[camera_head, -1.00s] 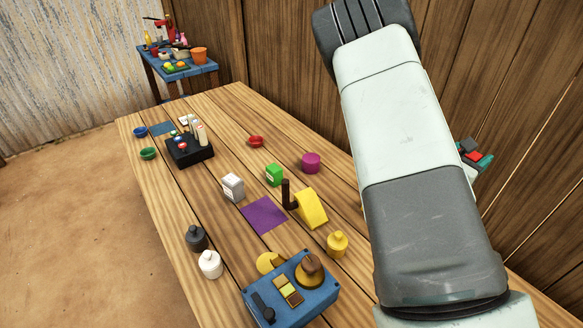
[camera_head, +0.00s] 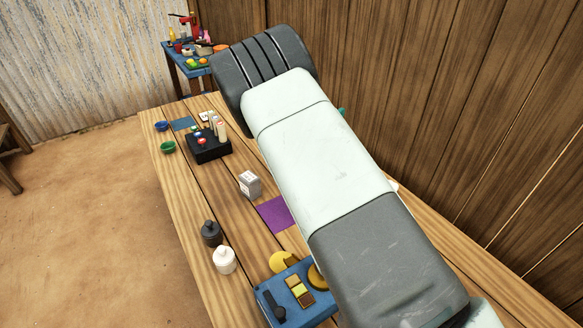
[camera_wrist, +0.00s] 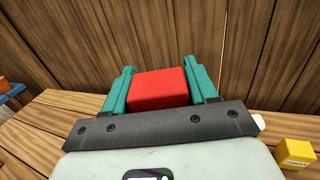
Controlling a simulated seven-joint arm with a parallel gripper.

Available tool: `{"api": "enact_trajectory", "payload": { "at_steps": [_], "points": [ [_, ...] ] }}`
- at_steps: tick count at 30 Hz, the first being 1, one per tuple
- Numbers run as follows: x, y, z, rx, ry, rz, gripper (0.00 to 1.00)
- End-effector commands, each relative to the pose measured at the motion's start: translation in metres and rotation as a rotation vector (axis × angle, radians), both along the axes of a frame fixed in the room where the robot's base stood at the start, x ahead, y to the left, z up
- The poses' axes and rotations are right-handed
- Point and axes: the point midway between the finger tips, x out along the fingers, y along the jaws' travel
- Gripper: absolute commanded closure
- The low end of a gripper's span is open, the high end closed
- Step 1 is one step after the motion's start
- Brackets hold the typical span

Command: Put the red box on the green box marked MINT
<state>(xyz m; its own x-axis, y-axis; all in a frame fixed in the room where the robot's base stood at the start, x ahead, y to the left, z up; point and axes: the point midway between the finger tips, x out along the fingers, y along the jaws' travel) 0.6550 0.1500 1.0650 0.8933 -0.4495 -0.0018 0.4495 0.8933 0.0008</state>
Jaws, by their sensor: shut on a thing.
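My gripper (camera_wrist: 158,76) is shut on the red box (camera_wrist: 160,89). The box sits between the two teal fingers in the wrist view and is held up off the table, with the wooden wall behind it. In the head view my arm covers the gripper and the red box; only a small teal bit shows past the arm's right edge. The green box marked MINT is in neither current view; my arm covers the part of the table where a green box stood in the earlier head view.
A grey-white box (camera_head: 250,184) and a purple mat (camera_head: 275,215) lie left of my arm. A black rack (camera_head: 209,147) stands farther back. A blue tray (camera_head: 270,309) and two bottles are nearer. A yellow labelled box (camera_wrist: 295,156) shows at the wrist view's right.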

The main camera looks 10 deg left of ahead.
Motion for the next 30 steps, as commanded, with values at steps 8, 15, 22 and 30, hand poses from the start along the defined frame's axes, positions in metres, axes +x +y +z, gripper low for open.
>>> {"api": "enact_trajectory", "payload": {
  "at_steps": [8,15,22,30],
  "points": [
    [-0.007,0.08,0.001,0.0,-0.003,0.065,0.74],
    [-0.009,0.091,-0.027,-0.003,0.0,0.074,0.74],
    [-0.009,0.09,-0.059,-0.004,0.001,0.073,0.74],
    [-0.009,0.09,-0.106,-0.001,-0.001,0.073,0.74]
  ]
}}
